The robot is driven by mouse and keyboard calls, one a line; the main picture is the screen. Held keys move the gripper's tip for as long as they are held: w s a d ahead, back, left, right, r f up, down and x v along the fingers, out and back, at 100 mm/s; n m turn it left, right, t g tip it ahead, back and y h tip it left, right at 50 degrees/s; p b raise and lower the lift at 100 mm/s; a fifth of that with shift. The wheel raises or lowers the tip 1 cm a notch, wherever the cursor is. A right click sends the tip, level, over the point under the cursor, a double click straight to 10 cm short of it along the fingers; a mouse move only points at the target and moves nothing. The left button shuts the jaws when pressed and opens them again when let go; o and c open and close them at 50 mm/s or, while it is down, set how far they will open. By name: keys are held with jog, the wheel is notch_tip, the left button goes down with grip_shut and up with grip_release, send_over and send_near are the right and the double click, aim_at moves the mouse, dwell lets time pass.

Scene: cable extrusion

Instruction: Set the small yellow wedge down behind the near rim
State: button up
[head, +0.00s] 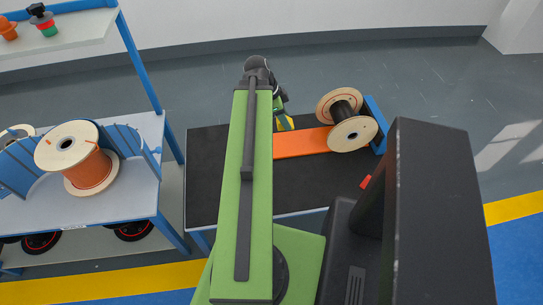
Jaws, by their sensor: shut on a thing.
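The small yellow wedge (288,123) shows just below my gripper, partly hidden by the gripper and my arm. My gripper (282,113) is shut on the wedge, above or at the far edge of the orange strip. A spool with pale wooden rims and dark cable lies to the right, and its near rim (352,134) faces me. The wedge is left of the spool and apart from it. I cannot tell whether the wedge touches the surface.
The orange strip (301,144) lies on a black-topped table (212,175). A blue upright plate (377,118) stands right of the spool. A small red piece (365,182) lies near the table's front. A blue-framed shelf with an orange spool (87,172) stands left.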

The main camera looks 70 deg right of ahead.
jog(key=shift+s+a, duration=0.1)
jog(key=s+d+f+b, duration=0.1)
jog(key=d+f+b, duration=0.1)
jog(key=f+b, duration=1)
jog(key=s+d+f+b, duration=0.2)
jog(key=d+f+b, duration=0.1)
jog(key=f+b, duration=0.8)
jog(key=shift+n, duration=0.3)
jog(key=w+f+b, duration=0.2)
jog(key=w, duration=0.1)
jog(key=w+a+f+b, duration=0.1)
jog(key=w+f+b, duration=0.1)
jog(key=w, duration=0.2)
jog(key=w+a+f+b, duration=0.1)
jog(key=w+f+b, duration=0.1)
jog(key=w+f, duration=0.1)
jog(key=shift+w+a+b, duration=0.2)
jog(key=shift+w+b, duration=0.2)
jog(key=shift+w, duration=0.2)
jog(key=shift+w+a, duration=0.1)
jog(key=shift+w, duration=0.25)
notch_tip(320, 180, down, 4)
jog(key=b, duration=0.4)
jog(key=shift+f, duration=0.1)
jog(key=shift+r, duration=0.2)
jog(key=shift+f, duration=0.15)
